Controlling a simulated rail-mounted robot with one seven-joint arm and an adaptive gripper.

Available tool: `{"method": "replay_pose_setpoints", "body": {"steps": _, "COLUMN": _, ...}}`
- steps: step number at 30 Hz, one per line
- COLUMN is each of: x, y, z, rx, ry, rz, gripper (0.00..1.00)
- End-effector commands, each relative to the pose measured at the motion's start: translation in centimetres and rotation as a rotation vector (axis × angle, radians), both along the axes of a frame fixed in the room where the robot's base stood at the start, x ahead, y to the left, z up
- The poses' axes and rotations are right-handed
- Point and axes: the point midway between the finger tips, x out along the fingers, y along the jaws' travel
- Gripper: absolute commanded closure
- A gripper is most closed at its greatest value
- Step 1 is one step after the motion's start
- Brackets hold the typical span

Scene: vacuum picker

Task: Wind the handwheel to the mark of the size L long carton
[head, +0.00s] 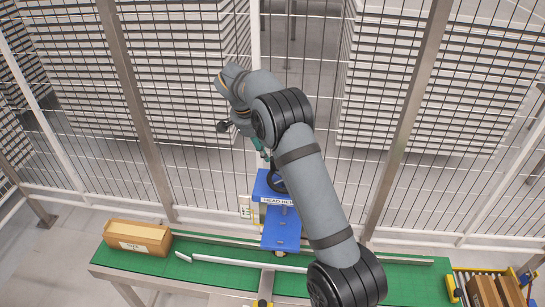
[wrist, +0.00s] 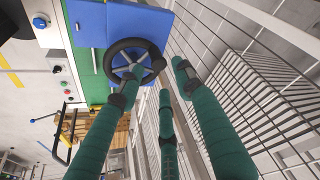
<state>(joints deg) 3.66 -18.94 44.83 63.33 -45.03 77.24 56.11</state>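The black handwheel (head: 277,181) sits on top of a blue machine head (head: 281,228) with a partly covered "HEAD HE…" label. It also shows in the wrist view (wrist: 113,52) as a ring with spokes against a blue panel. My gripper (head: 264,154) has green fingers, spread apart and empty in the wrist view (wrist: 156,80). One finger overlaps the wheel's lower right there; I cannot tell whether it touches. A small pale marked plate (head: 244,207) is left of the head, its marks too small to read. A brown carton (head: 137,238) bears a label I cannot read fully.
The green conveyor table (head: 215,278) runs under the blue head, with a white guide bar (head: 240,262) along it. Mesh fencing (head: 190,100) stands behind. More cartons (head: 484,291) lie at the right by yellow rails. A panel with buttons (wrist: 67,92) shows in the wrist view.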

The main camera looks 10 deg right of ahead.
Motion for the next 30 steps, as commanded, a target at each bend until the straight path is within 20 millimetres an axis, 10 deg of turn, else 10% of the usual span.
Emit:
{"method": "replay_pose_setpoints", "body": {"steps": 12, "x": 1.3, "y": -2.0, "z": -5.7, "rx": 0.0, "ry": 0.002, "rz": 0.004, "gripper": 0.65}}
{"method": "replay_pose_setpoints", "body": {"steps": 30, "x": 1.6, "y": -2.0, "z": -6.4, "rx": 0.002, "ry": -0.001, "rz": 0.004, "gripper": 0.78}}
